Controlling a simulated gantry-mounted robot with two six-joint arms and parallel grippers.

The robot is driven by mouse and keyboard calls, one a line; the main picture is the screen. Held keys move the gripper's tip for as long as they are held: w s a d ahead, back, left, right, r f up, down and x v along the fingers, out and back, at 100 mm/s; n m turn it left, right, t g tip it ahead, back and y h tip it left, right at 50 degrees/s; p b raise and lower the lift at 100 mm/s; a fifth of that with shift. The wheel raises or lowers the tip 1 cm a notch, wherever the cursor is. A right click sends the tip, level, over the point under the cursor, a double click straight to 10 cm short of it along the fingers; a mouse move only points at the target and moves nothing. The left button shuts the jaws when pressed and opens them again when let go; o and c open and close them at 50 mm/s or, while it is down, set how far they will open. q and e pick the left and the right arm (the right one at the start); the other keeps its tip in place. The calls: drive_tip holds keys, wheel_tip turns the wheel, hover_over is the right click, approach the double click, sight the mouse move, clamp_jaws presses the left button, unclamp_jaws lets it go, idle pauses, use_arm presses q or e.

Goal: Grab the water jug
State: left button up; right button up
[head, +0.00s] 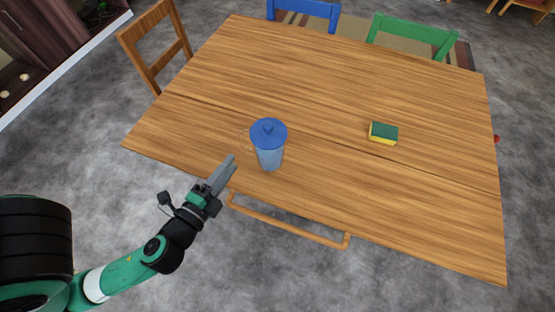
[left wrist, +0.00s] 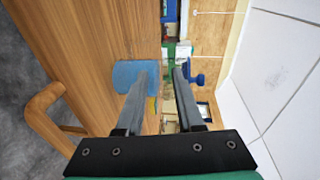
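The water jug (head: 269,156) stands upright on the wooden table near its front edge in the head view. It is see-through blue with a solid blue lid (head: 268,133). My left gripper (head: 226,170) is at the table's front edge, to the left of and nearer than the jug, apart from it. Its two fingers are spread with nothing between them. In the left wrist view, the jug (left wrist: 128,74) shows as a blue shape beyond the fingers, partly hidden by the left finger. My left gripper (left wrist: 160,75) shows a clear gap there. My right gripper is not in view.
The table (head: 330,80) is mostly bare. A green and yellow sponge (head: 383,133) lies to the right of the jug. A wooden chair (head: 155,45) stands at the left, blue (head: 304,10) and green (head: 412,36) chairs behind. A wooden chair back (head: 290,230) is at the front edge.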

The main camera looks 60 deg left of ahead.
use_arm(q)
drive_tip(key=b, duration=0.2)
approach(249, 158)
wheel_tip(249, 158, up, 4)
drive_tip(key=s, duration=0.2)
drive_tip(key=shift+w+r+g+p, duration=0.15)
drive_tip(key=shift+w+g+p, duration=0.25)
drive_tip(key=shift+w, duration=0.4)
drive_tip(key=p+x, duration=0.1)
drive_tip(key=x, duration=0.4)
drive_tip(key=shift+w+d+r, duration=0.1)
drive_tip(key=shift+d, duration=0.1)
drive_tip(key=shift+w+a, duration=0.25)
drive_tip(key=shift+w, duration=0.05)
drive_tip(key=x, duration=0.5)
drive_tip(key=shift+d, duration=0.15)
drive_tip(key=shift+s, duration=0.15)
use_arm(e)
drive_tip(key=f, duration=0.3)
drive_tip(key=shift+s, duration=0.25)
use_arm(q)
drive_tip(key=shift+d, duration=0.1)
clamp_jaws()
